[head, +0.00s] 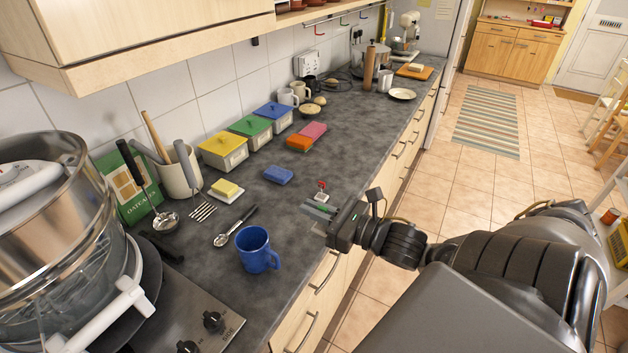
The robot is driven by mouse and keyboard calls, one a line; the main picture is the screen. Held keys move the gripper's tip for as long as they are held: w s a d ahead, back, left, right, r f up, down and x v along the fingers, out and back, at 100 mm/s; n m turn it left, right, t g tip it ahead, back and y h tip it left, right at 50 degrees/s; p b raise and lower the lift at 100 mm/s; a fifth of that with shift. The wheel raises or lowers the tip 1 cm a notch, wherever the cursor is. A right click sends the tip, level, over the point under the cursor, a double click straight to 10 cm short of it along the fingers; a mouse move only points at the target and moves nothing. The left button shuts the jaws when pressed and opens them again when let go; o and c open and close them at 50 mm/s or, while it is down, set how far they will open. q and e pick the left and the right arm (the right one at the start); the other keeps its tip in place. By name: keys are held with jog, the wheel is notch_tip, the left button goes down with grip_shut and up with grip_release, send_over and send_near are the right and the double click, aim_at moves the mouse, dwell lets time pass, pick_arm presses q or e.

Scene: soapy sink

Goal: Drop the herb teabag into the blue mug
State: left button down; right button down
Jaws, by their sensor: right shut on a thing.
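The blue mug (257,250) stands upright on the dark worktop near its front edge, and its opening faces up. My right gripper (321,207) is to the right of the mug and apart from it, at the front edge of the worktop. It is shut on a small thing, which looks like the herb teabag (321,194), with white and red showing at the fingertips. The teabag's details are too small to tell, and the fingers partly hide it. My left gripper is not in view.
A blue sponge (278,175) lies farther back. A hob (188,312) and a steel pot (50,225) are at left. The worktop between mug and gripper is clear.

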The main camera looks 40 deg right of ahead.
jog(key=w+a+r+n+g+y+p, duration=0.5)
jog(key=w+a+r+n+g+y, duration=0.1)
jog(key=w+a+n+g+y, duration=0.2)
jog(key=shift+w+a+n+g+y, duration=0.4)
jog(key=shift+w+a+n+y, duration=0.1)
jog(key=shift+w+a+y, duration=0.85)
jog(key=shift+s, duration=0.1)
jog(key=shift+f+b, duration=0.55)
jog(key=shift+f, duration=2.35)
jog(key=c, duration=1.5)
grip_release()
jog(key=b+v, duration=0.5)
jog(key=v, duration=0.5)
jog(key=shift+s+d, duration=0.2)
jog(key=shift+d, duration=0.15)
